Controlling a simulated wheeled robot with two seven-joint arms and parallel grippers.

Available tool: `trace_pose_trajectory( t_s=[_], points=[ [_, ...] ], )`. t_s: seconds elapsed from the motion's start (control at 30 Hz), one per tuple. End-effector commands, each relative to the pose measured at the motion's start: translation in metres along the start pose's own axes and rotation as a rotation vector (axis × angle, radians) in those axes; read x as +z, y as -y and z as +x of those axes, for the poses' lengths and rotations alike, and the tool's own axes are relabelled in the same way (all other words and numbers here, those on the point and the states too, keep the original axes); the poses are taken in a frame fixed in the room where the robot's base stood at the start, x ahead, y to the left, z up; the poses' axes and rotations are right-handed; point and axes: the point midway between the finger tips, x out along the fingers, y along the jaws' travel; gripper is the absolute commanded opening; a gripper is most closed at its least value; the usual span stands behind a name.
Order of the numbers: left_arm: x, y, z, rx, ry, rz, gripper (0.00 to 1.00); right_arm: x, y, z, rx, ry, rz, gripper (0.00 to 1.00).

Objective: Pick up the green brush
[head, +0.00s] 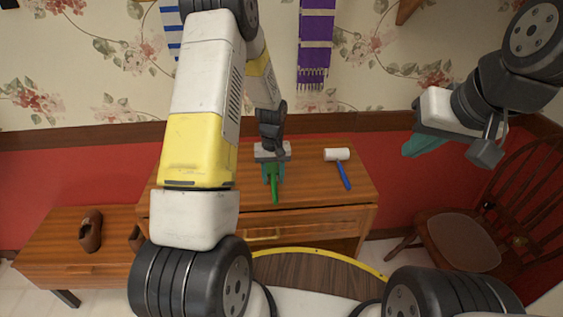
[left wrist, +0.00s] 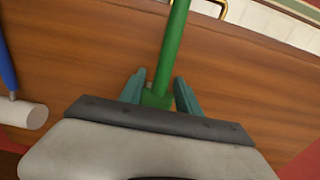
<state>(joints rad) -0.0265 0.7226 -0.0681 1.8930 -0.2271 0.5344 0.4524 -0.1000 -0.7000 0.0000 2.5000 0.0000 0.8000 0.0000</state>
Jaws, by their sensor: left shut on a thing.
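The green brush (head: 274,191) is at the wooden dresser top, its handle pointing toward me. In the left wrist view the green handle (left wrist: 174,45) runs up from between the teal fingers. My left gripper (head: 272,172) is shut on the brush; the left wrist view shows the fingers (left wrist: 159,92) on either side of its green base. The rest of the brush's head is hidden by the gripper, and I cannot tell whether it touches the dresser. My right gripper (head: 424,145) is up at the right, away from the dresser; its finger gap is not clear.
A lint roller with a blue handle (head: 344,175) lies right of the brush on the dresser (head: 320,192). A brown shoe (head: 91,230) sits on a lower table (head: 60,245) at left. A wooden chair (head: 460,240) stands at right.

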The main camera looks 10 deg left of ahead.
Motion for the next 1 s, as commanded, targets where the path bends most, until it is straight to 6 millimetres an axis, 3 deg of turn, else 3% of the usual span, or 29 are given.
trace_pose_trajectory(
  t_s=[0.3,0.8,1.0],
  points=[
    [-0.001,-0.001,-0.035,0.001,-0.005,0.001,0.0,0.0,0.0,0.0,0.0,0.0,0.0,0.0],
    [0.121,0.0,-0.045,0.0,0.001,0.004,0.0,0.0,0.0,0.0,0.0,0.0,0.0,0.0],
    [0.15,0.0,-0.047,0.0,-0.001,0.002,0.0,0.0,0.0,0.0,0.0,0.0,0.0,0.0]
  ],
)
